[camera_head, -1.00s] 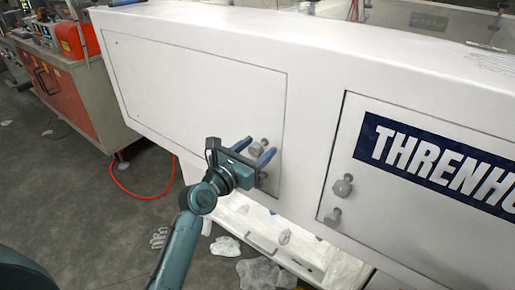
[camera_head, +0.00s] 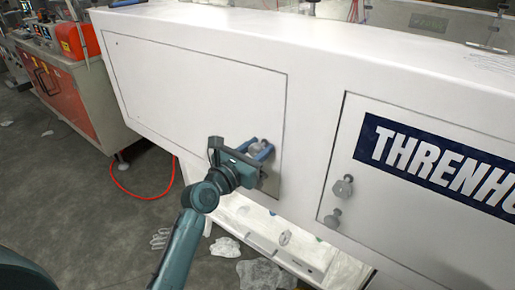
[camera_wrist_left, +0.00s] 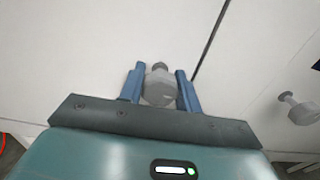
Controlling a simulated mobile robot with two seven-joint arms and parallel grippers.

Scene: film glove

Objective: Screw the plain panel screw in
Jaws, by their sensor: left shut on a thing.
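The plain panel (camera_head: 190,85) is the white one at left, without lettering. Its grey screw (camera_wrist_left: 160,86) sits near the panel's lower right corner, between the two blue fingers of my left gripper (camera_head: 259,147). In the left wrist view, the gripper (camera_wrist_left: 160,92) is shut on the screw's head, one finger on each side. The screw's shank end meets the panel face; how deep it sits is hidden. My right gripper is not in view.
An orange machine (camera_head: 75,90) stands at far left. Plastic scraps and a glove (camera_head: 160,239) lie on the floor.

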